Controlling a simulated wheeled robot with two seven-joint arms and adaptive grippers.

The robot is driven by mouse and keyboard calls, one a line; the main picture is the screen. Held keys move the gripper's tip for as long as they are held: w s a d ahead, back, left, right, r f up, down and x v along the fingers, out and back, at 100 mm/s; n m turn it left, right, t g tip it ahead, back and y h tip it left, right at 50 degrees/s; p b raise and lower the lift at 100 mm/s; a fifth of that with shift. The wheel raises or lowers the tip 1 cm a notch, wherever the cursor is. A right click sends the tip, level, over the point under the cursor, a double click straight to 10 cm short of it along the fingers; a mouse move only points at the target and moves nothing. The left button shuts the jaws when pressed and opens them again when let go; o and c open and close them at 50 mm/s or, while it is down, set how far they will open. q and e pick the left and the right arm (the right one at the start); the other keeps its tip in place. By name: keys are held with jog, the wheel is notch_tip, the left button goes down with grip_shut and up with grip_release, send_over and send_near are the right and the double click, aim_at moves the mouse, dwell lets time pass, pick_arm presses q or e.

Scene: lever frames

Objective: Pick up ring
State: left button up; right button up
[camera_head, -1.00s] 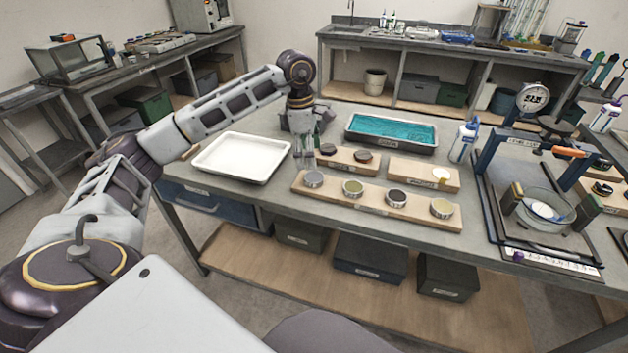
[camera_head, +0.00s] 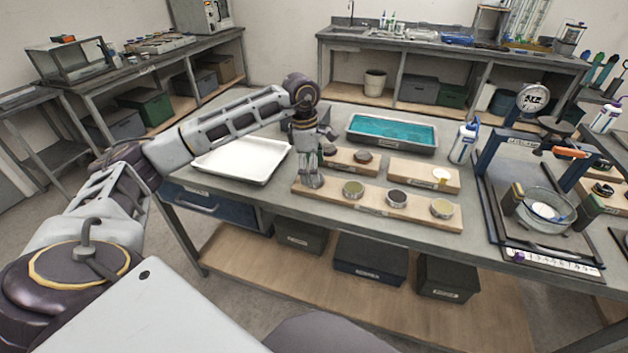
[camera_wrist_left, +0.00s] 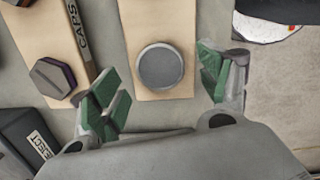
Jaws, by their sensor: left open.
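A round grey metal-rimmed ring piece (camera_wrist_left: 160,66) with a flat grey face lies on a pale wooden board (camera_wrist_left: 120,12) in the left wrist view. In the head view the front board (camera_head: 420,223) holds a row of such round pieces: an olive one (camera_head: 352,189), a dark one (camera_head: 396,197) and a tan one (camera_head: 442,208). My left gripper (camera_head: 311,180) is over this board's left end and hides the grey piece there. In the left wrist view the gripper's green-padded fingers (camera_wrist_left: 160,78) are open on either side of the grey piece, apart from it. My right gripper is not in view.
A board marked CAPS (camera_wrist_left: 78,30) with a dark hexagonal piece (camera_wrist_left: 52,77) lies beside the left finger. A white tray (camera_head: 240,177), teal tray (camera_head: 392,149), bottle (camera_head: 463,142) and blue-framed press (camera_head: 487,150) stand around the boards.

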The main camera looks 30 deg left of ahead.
pick_arm(q)
jog(key=shift+d+f, duration=0.15)
jog(key=shift+f, duration=1)
jog(key=shift+c, duration=0.3)
jog(key=c, duration=1.1)
